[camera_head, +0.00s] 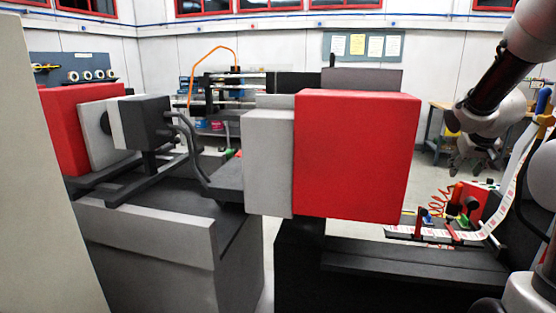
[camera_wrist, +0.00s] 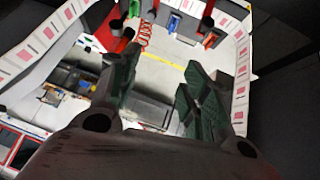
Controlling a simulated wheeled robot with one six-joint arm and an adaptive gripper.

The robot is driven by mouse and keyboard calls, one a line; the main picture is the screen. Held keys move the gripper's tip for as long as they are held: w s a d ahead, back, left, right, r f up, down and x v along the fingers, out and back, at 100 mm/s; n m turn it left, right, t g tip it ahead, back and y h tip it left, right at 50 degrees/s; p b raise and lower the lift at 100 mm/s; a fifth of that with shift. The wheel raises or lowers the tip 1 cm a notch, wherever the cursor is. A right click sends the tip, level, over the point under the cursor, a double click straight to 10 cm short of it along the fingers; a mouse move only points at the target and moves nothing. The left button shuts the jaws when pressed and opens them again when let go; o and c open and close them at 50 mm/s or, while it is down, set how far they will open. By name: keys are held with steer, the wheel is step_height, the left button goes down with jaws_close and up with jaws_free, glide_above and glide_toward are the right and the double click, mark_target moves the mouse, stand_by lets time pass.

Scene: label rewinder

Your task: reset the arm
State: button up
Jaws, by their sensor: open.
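My gripper (camera_wrist: 160,88) shows in the wrist view with its two dark green-black fingers spread apart and nothing between them. The floor and parts of the machine show beyond the gap. A white label strip (camera_wrist: 240,50) with pink-red labels curves around both sides of the gripper in this view; I cannot tell how far it is from the fingers. In the head view the label strip (camera_head: 505,200) hangs down at the right, near my arm. I cannot make out my gripper's fingers in the head view.
A large red box-shaped machine part (camera_head: 357,155) and a grey panel (camera_head: 267,163) stand in the middle of the head view. Another red machine (camera_head: 62,130) is at the left. A coiled red hose (camera_head: 437,203) is at the lower right. A workbench (camera_head: 437,125) stands behind.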

steer(key=s+a+r+g+y, duration=0.1)
steer(key=s+a, duration=0.4)
steer(key=s, duration=0.4)
steer(key=s+a+r+n+y, duration=0.1)
steer(key=s+a, duration=0.5)
steer(key=s, duration=0.4)
steer(key=s+a+n+g+y, duration=0.1)
steer(key=s+a, duration=0.5)
steer(key=s, duration=0.4)
steer(key=shift+s+a+r+g, duration=0.15)
steer(key=shift+s+r+g, duration=0.15)
steer(key=shift+r, duration=0.1)
